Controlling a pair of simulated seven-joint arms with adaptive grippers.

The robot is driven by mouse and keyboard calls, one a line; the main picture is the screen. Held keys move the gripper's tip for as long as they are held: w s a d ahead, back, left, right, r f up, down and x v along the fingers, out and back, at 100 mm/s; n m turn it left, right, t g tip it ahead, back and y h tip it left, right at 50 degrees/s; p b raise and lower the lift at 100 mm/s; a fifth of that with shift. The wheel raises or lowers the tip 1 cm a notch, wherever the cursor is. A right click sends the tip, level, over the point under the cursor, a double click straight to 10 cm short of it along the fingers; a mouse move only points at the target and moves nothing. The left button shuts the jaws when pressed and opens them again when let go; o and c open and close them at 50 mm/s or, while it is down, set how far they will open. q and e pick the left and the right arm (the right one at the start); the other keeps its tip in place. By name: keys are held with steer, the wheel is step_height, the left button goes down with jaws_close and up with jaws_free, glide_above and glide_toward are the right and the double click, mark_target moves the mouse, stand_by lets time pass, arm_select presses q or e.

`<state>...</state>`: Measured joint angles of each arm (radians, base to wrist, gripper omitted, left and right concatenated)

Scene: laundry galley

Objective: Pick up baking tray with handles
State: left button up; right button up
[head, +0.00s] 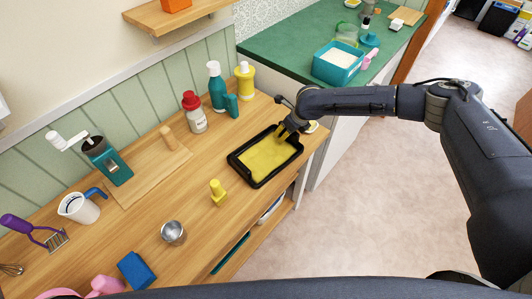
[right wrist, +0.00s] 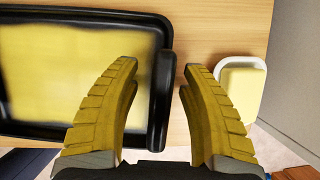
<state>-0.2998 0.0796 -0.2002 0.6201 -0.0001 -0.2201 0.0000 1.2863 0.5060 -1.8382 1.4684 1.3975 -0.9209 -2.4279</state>
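The baking tray (head: 242,171) is black and rectangular with a yellow inside, and lies flat on the wooden counter near its right end. In the right wrist view the tray (right wrist: 35,129) fills the left side, and its black handle (right wrist: 161,100) shows between my fingers. My right gripper (head: 283,133), with yellow fingers, is at the tray's far right end. In the wrist view the right gripper (right wrist: 160,66) is open, one finger on each side of the handle, with gaps beside it. My left gripper is not in view.
A white-and-cream dish (right wrist: 241,88) sits just right of the fingers in the wrist view. A yellow object (head: 218,192) and metal cup (head: 173,233) stand left of the tray. Bottles (head: 194,112) line the back. A green counter (head: 285,50) lies beyond.

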jaws_close()
steer(key=shift+r, duration=0.2)
stand_by(0.3)
step_height(320, 180, up, 20)
stand_by(0.6)
steer(key=shift+r, duration=0.1)
